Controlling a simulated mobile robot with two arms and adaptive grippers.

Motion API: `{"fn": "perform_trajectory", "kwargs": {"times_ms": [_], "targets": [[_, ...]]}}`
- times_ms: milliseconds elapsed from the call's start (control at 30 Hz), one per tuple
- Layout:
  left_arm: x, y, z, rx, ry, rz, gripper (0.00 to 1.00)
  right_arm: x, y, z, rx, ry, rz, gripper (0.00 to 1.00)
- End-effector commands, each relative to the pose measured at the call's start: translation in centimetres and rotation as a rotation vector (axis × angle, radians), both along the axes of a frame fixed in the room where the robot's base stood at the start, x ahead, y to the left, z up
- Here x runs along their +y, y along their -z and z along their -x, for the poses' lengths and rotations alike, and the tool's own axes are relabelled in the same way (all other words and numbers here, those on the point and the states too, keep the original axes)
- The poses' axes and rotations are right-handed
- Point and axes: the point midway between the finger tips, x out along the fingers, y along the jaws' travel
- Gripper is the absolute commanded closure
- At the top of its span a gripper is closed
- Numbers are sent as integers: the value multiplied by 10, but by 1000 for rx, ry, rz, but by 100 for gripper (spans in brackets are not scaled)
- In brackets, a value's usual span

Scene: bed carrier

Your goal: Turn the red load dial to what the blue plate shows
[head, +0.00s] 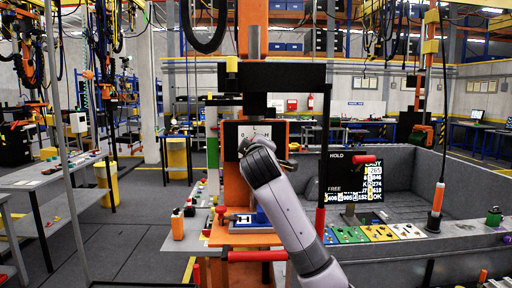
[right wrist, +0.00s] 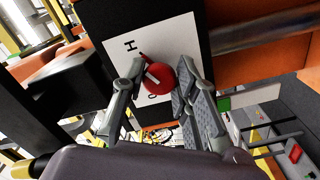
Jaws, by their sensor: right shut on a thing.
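The red load dial (right wrist: 160,76) shows in the right wrist view on a white scale card (right wrist: 178,38). A red pointer sticks out of it up and left, roughly toward a printed H. My right gripper (right wrist: 161,75) is shut on the dial, one finger on each side. The blue plate (head: 264,216) lies below on an orange ledge, with a white label that seems to read H. My left gripper is out of view.
A red knob (head: 221,212) stands left of the blue plate. A red bar (head: 257,256) runs below the ledge. At right are a black HOLD/FREE board (head: 343,175) with a red lever and a grey-walled bay. Open floor lies at left.

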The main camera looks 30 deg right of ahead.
Motion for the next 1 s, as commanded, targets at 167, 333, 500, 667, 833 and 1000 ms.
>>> {"fn": "perform_trajectory", "kwargs": {"times_ms": [167, 333, 500, 667, 833, 1000], "targets": [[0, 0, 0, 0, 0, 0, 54, 0, 2, 0, 2, 0, -4, 100], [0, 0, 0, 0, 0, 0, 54, 0, 2, 0, 2, 0, -4, 100], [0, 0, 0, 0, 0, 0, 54, 0, 1, 0, 2, -1, -3, 62], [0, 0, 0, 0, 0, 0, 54, 0, 1, 0, 1, 0, -3, 54], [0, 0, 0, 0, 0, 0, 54, 0, 0, 0, 0, -1, -2, 54], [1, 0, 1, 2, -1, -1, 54, 3, 0, 4, 0, -1, -1, 54]]}}
